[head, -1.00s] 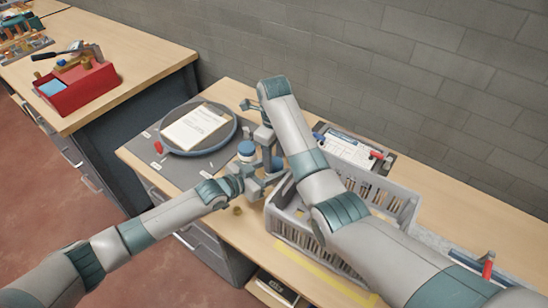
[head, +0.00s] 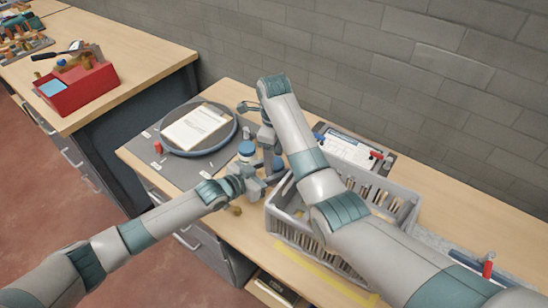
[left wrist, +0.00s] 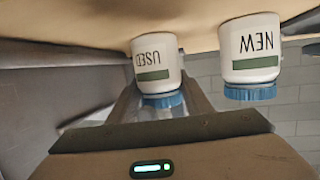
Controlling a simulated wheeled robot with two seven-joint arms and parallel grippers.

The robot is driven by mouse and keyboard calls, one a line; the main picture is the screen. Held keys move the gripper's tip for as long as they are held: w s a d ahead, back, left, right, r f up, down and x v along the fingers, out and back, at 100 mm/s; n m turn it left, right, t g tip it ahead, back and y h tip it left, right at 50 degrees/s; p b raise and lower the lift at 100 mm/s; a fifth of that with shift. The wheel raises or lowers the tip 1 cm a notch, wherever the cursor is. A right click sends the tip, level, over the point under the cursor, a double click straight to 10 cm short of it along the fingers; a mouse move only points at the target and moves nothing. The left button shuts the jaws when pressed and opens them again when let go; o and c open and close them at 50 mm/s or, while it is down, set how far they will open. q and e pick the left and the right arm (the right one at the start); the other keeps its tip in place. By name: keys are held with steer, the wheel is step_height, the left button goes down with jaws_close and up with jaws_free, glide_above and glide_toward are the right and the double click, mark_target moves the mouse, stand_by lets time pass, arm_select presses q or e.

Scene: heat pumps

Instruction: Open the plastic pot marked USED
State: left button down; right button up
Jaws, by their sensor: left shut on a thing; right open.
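The white plastic pot marked USED (left wrist: 154,62) has a green stripe and a blue lid (left wrist: 163,99). It appears upside down in the left wrist view, with the lid on. My left gripper (left wrist: 163,108) is shut on this pot, its fingers at either side. In the head view my left gripper (head: 262,182) is low over the front of the bench, and the pot in it is mostly hidden. A similar pot marked NEW (left wrist: 251,55) stands beside it, also lidded. My right gripper (head: 268,150) is open above and behind the left one, partly hidden by its arm.
A grey round tray (head: 233,133) with papers (head: 196,126) lies on a dark mat at the left. A grey slotted crate (head: 283,228) stands close at the right, under my right arm. A clipboard (head: 348,150) lies behind it. A small brass piece (head: 236,210) is near the front edge.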

arm_select(q)
steer(key=shift+w+a, duration=0.1)
steer(key=shift+a, duration=0.1)
arm_select(e)
step_height(320, 180, up, 3)
steer(key=shift+d, duration=0.15)
steer(key=shift+r, duration=0.5)
arm_select(q)
steer(key=shift+d, duration=0.1)
arm_select(e)
steer(key=shift+r, duration=0.1)
steer(key=shift+c, duration=0.3)
steer(key=shift+w+r+m, duration=0.25)
steer(key=shift+r+m, duration=0.65)
steer(key=shift+r, duration=0.15)
steer(key=shift+s+r+m, duration=0.25)
steer(key=shift+r+m, duration=0.35)
steer(key=shift+m, duration=0.2)
